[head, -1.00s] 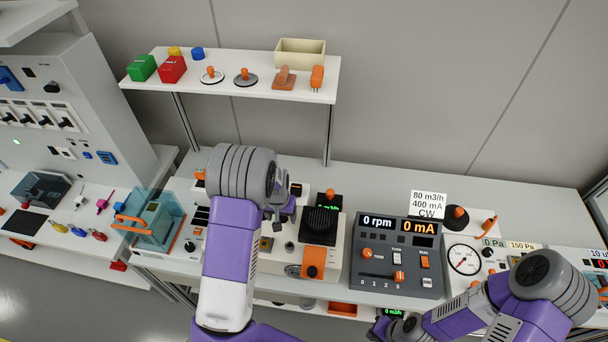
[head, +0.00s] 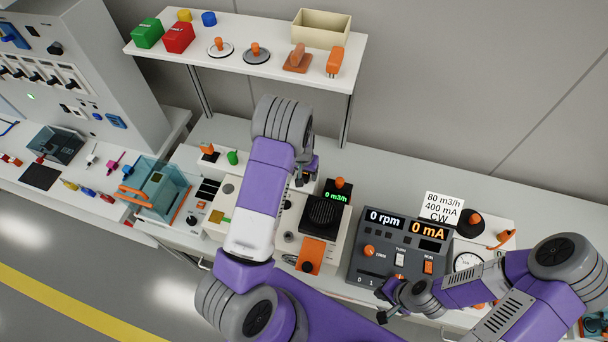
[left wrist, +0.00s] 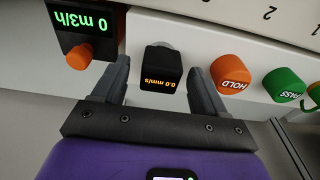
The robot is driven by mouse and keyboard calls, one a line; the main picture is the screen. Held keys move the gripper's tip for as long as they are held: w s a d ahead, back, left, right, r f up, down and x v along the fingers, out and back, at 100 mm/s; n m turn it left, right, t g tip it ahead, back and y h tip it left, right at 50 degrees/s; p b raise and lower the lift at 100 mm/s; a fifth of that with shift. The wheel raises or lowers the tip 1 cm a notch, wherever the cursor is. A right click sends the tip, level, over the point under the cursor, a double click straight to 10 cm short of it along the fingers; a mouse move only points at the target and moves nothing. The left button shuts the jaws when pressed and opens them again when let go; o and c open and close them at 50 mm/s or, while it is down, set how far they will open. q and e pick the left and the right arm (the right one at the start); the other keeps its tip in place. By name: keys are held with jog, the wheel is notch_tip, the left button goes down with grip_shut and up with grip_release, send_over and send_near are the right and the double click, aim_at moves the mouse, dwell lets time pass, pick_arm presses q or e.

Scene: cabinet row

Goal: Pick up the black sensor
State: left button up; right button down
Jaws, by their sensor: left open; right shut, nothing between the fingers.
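The black sensor (left wrist: 161,84) is a small dark block with an orange "0.0 mm/s" readout. In the left wrist view it stands between the two fingers of my open left gripper (left wrist: 159,68), with a gap visible on each side. In the head view my left gripper (head: 303,178) is over the back of the white bench unit, and the arm and gripper hide the sensor there. My right gripper (head: 388,296) is shut and empty at the front of the dark control panel (head: 365,273).
A black flow meter (left wrist: 88,28) reading "0 m3/h" with an orange knob (left wrist: 79,56) is close to the left finger. An orange HOLD knob (left wrist: 230,72) and a green PASS knob (left wrist: 283,85) are on the right. A shelf (head: 262,67) with several items stands behind.

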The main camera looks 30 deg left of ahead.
pick_arm(q)
jog(key=shift+s+f, duration=0.1)
jog(key=shift+f, duration=0.25)
jog(key=c, duration=1.1)
